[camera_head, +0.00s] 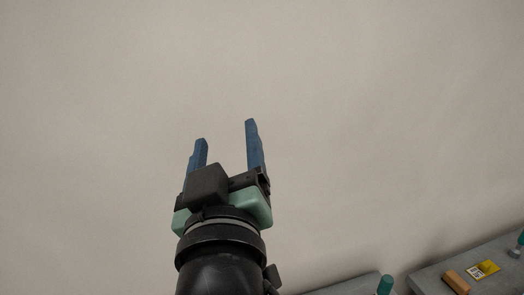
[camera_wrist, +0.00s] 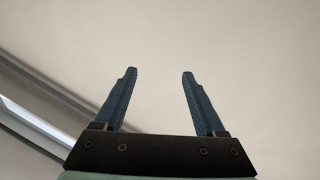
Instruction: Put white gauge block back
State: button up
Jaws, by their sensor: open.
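My gripper (camera_head: 225,132) is raised in front of a bare wall in the head view, its two blue fingers apart and nothing between them. In the wrist view my gripper (camera_wrist: 159,73) is also open and empty, pointing at a plain pale surface. I see no white gauge block that I can make out in either view.
Grey cart tops (camera_head: 425,282) show at the lower right of the head view. On them are a teal-capped item (camera_head: 385,285), an orange-brown block (camera_head: 456,282), a yellow card with a white label (camera_head: 483,269) and another teal-topped item (camera_head: 519,243) at the edge. Space around my gripper is clear.

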jog(key=s+d+r+m+t+h, duration=0.1)
jog(key=s+d+r+m+t, duration=0.1)
jog(key=s+r, duration=0.3)
jog(key=s+d+r+m+t+h, duration=0.1)
jog(key=s+r+t, duration=0.4)
jog(key=r, duration=0.7)
jog(key=shift+s+d+m, duration=0.25)
jog(key=shift+d+m, duration=0.45)
jog(key=shift+m, duration=0.5)
jog(key=shift+r, duration=0.1)
notch_tip(320, 180, down, 5)
jog(key=b, duration=0.5)
jog(key=shift+w, duration=0.1)
